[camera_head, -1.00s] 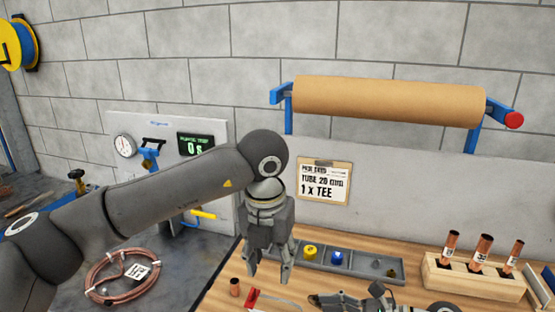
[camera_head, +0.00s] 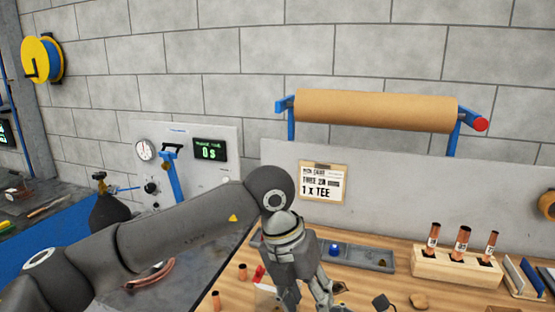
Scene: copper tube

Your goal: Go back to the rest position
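My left arm comes in from the left, and its gripper (camera_head: 308,302) hangs tilted over the wooden bench (camera_head: 370,288) near the bottom edge. Its fingers are apart and I see nothing between them, though the tips are close to the picture's edge. I cannot tell whether it touches the bench. My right gripper is not clearly in view. A wooden block (camera_head: 432,268) at the right holds three upright copper tubes (camera_head: 463,240). Short copper pieces (camera_head: 242,271) stand left of my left gripper. A red-ended item (camera_head: 260,273) is partly hidden by it.
A grey tray (camera_head: 375,259) with a blue item (camera_head: 334,249) lies behind the gripper. A panel (camera_head: 222,173) with gauge and display stands behind my arm. A copper coil (camera_head: 155,274) is mostly hidden by the arm. A paper roll (camera_head: 375,108) hangs above. Colored pieces (camera_head: 527,275) stand at right.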

